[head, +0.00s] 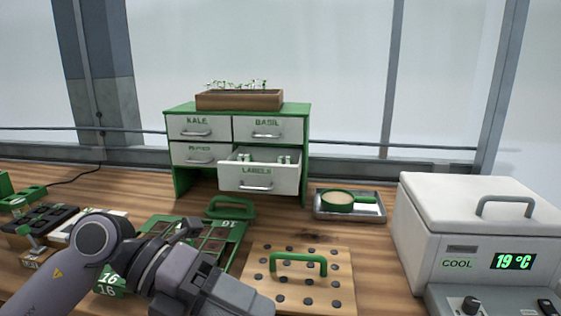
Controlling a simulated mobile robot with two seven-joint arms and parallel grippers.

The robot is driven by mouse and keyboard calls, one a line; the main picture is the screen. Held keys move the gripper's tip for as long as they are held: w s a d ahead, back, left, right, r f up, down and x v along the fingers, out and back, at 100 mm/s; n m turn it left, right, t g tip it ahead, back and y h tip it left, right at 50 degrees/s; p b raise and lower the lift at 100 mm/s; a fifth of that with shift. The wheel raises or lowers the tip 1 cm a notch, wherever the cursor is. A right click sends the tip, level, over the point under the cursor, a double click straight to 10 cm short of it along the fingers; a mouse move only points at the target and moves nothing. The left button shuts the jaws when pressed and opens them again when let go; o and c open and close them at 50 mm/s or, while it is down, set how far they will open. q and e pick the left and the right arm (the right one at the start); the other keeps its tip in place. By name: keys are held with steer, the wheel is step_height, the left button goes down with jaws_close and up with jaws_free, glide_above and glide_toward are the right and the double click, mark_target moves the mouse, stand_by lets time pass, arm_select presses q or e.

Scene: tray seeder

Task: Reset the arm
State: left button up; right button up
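My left arm comes in from the lower left, bent in front of the bench. Its gripper (228,291) points down to the right at the bottom edge. Its fingertips do not show, so I cannot see whether it is open or shut or holds anything. My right gripper is not in view. The arm hides part of the green-framed seed tray (232,245) marked 16 behind it. A wooden dibber plate (340,262) with dark pegs and a green handle (299,257) lies just right of the gripper.
A green cabinet (306,140) has its LABELS drawer (240,182) pulled open. A wooden seedling box (239,101) sits on top. A round green-rimmed sieve (345,199) rests on a metal tray (325,214). A white cooler (420,225) reading 19 °C blocks the right.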

arm_select(q)
steer(key=w+a+f+n+t+y+p, duration=0.1)
steer(key=w+a+f+n+t, duration=0.3)
steer(key=n+t, duration=0.85)
steer(key=w+a+f+n+t+y+p, duration=0.15)
steer(key=a+f+n+t, duration=0.4)
steer(key=n, duration=1.15)
steer(key=s+a+f+n+g+y, duration=0.2)
steer(key=s+f, duration=0.5)
steer(key=f, duration=0.4)
steer(key=s+a+f+n+g+y, duration=0.3)
steer(key=s+f+n+y, duration=0.3)
steer(key=f, duration=0.6)
steer(key=shift+s+a+n+p, duration=0.4)
steer(key=shift+s+a+n, duration=0.15)
